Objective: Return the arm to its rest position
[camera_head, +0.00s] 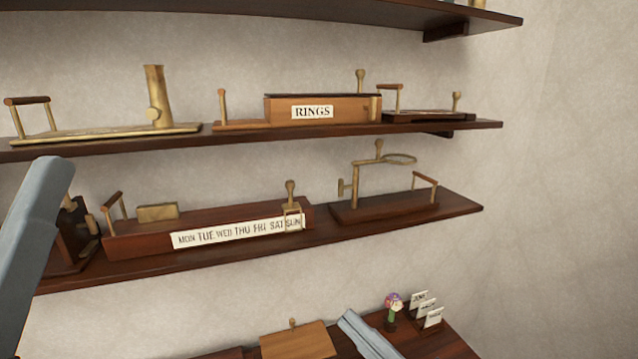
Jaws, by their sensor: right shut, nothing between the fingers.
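My right gripper (352,322) shows at the bottom of the head view as pale blue-grey fingers, close together and empty. It is over the dark wooden surface (440,345) at the bottom, just right of a light wooden board (298,341) with a small knob. It appears apart from the shelf above. A blue-grey link of my left arm rises along the left edge. My left gripper cannot be made out.
A middle shelf (250,252) holds a weekday-labelled wooden block (150,240) and a brass ring stand (380,205). A shelf above holds a "RINGS" box (345,107). A small flower figure (392,303) and card holder (425,310) stand right of my right gripper.

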